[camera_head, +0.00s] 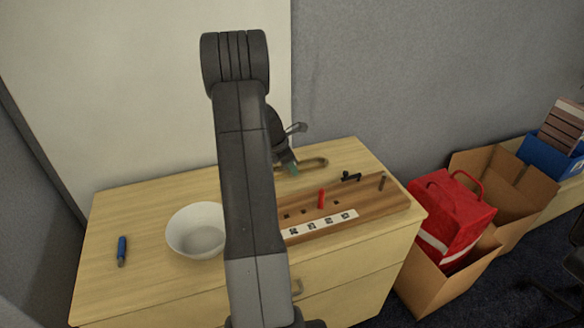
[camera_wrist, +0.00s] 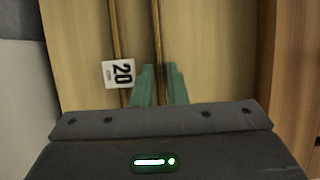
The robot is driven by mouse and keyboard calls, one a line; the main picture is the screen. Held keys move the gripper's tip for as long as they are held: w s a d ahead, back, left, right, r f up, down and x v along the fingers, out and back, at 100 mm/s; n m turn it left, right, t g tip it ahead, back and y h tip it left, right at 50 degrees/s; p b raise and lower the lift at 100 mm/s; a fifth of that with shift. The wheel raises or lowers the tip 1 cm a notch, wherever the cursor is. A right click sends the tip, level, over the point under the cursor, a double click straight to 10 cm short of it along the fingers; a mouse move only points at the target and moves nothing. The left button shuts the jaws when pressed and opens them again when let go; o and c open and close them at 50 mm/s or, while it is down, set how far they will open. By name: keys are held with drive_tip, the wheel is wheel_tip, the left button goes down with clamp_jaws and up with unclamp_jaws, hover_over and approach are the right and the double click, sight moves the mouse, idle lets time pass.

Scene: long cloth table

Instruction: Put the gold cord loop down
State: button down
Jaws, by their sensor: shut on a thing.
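The gold cord loop (camera_head: 314,162) shows as a long thin loop at the back of the wooden table top (camera_head: 150,205). In the wrist view its two strands (camera_wrist: 116,35) run up the picture, with a white tag (camera_wrist: 118,73) marked 20 on the left strand. My gripper (camera_head: 291,168) has green fingers, also seen in the wrist view (camera_wrist: 161,85). They are shut on the right strand. The loop is at or just above the table top; I cannot tell if it touches. My arm hides part of the table.
A brown wooden board (camera_head: 370,205) with a red peg (camera_head: 321,198), a black hook-like piece (camera_head: 350,176) and a white label strip (camera_head: 318,226) lies at the right. A white bowl (camera_head: 196,231) and a blue-handled tool (camera_head: 122,250) are at the left. A red bag (camera_head: 452,208) sits in a carton beyond the table.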

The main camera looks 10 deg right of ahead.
drive_tip(key=c, duration=1.5)
unclamp_jaws()
drive_tip(key=shift+f, duration=0.1)
drive_tip(key=shift+o, duration=0.2)
drive_tip(key=w+v, duration=0.1)
drive_tip(key=v, duration=1.1)
drive_tip(key=shift+s+p, duration=0.3)
drive_tip(key=shift+s, duration=0.15)
